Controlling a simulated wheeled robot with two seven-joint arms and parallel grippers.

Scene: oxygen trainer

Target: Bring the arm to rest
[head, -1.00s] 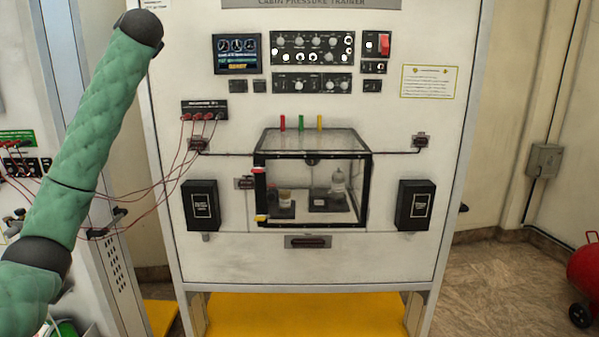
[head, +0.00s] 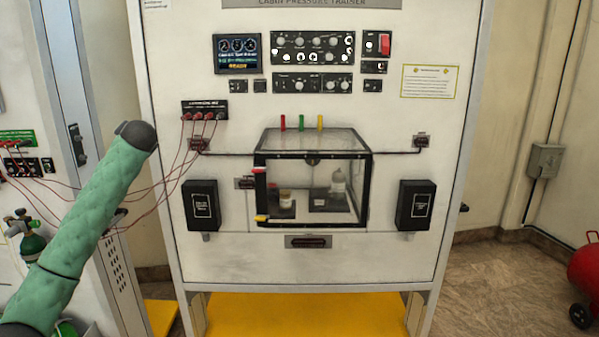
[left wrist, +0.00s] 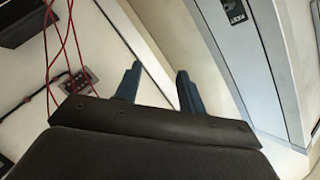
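My left arm comes in from the lower left in the head view, with its dark rounded joint highest, in front of the panel's left edge. My left gripper lies outside the head view. In the left wrist view the left gripper (left wrist: 158,77) shows two dark blue fingers set apart, with nothing between them. Behind the fingers are a pale panel edge and the wall. My right arm and gripper are in neither view.
The cabin pressure trainer panel (head: 300,262) stands ahead, with a clear chamber (head: 312,178) at its middle. Red leads (head: 160,187) hang close behind my left arm and show beside the gripper in the wrist view (left wrist: 62,45). A green bottle (head: 33,246) stands at left.

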